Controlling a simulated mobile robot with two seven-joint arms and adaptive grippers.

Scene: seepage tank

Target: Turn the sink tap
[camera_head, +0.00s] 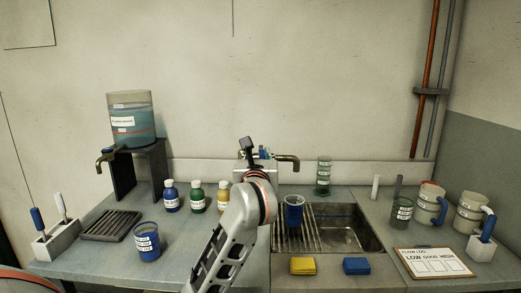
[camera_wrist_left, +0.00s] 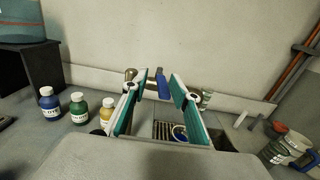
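The sink tap has a brass spout (camera_head: 288,159) on the wall behind the sink, with a small blue handle (camera_head: 264,154) beside it. My left gripper (camera_head: 252,147) is raised in front of the tap and hides part of it. In the left wrist view the gripper (camera_wrist_left: 160,82) is open, its two green-and-white fingers wide apart. The blue handle (camera_wrist_left: 163,86) shows between the fingers, beyond them; I cannot tell any contact. The gripper holds nothing. My right gripper is in neither view.
The sink basin (camera_head: 345,238) has a blue cup (camera_head: 293,212) over its rack. Dye bottles (camera_head: 197,197) stand to the left, near a water tank (camera_head: 132,120). Yellow (camera_head: 303,266) and blue (camera_head: 356,266) sponges lie in front; jugs (camera_head: 430,205) and a log board (camera_head: 434,262) are right.

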